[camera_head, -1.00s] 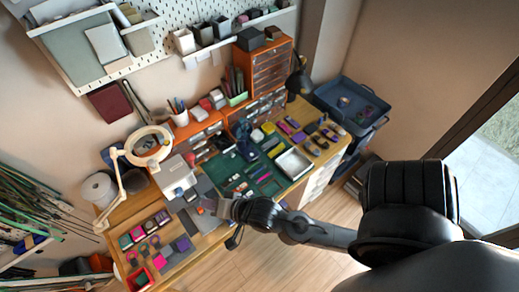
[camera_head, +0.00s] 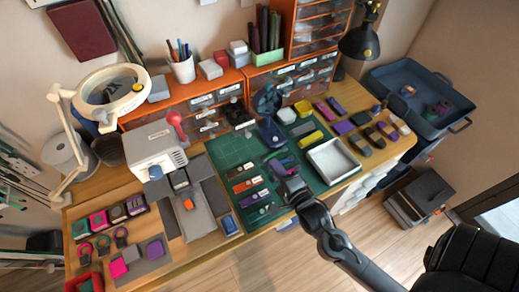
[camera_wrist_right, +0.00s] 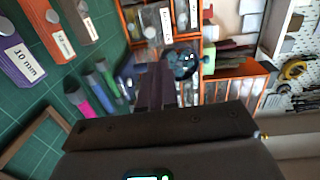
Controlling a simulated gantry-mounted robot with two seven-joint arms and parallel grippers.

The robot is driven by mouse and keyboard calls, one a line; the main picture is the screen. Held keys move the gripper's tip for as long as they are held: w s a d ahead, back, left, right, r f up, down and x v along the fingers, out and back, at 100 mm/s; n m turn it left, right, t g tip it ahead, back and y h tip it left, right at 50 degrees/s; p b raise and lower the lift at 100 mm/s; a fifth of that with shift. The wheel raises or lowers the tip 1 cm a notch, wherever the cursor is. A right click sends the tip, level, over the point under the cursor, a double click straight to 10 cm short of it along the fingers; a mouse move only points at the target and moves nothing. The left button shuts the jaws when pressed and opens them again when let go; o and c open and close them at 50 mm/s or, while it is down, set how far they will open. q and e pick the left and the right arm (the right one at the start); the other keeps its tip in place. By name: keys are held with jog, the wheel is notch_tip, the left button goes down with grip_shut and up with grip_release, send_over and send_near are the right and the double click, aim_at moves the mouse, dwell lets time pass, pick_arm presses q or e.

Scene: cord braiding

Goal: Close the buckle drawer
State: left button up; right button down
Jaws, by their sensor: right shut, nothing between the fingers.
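Orange drawer units with clear-fronted drawers (camera_head: 203,118) stand along the back of the bench, and they also show in the right wrist view (camera_wrist_right: 186,14). I cannot read which drawer is the buckle drawer. Dark items (camera_head: 238,114) sit at the front of the middle drawers; I cannot tell whether a drawer there stands out. My right gripper (camera_head: 284,170) is shut and empty over the green cutting mat, in front of the drawer units and apart from them. Its fingers (camera_wrist_right: 155,85) point toward the drawers in the wrist view. My left gripper is not in view.
A blue fan-like item (camera_head: 267,103) stands between mat and drawers. A white tray (camera_head: 333,161) is right of my gripper. A white machine (camera_head: 155,148) and magnifier lamp (camera_head: 113,92) stand left. Labelled strips (camera_head: 243,184) lie on the green mat (camera_head: 229,151).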

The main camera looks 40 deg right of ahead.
jog(key=f, duration=0.2)
jog(key=b, duration=0.4)
send_near(250, 136)
jog(key=x, duration=0.5)
jog(key=shift+x, duration=0.9)
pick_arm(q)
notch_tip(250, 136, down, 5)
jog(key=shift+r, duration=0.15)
pick_arm(e)
jog(key=shift+r, duration=0.1)
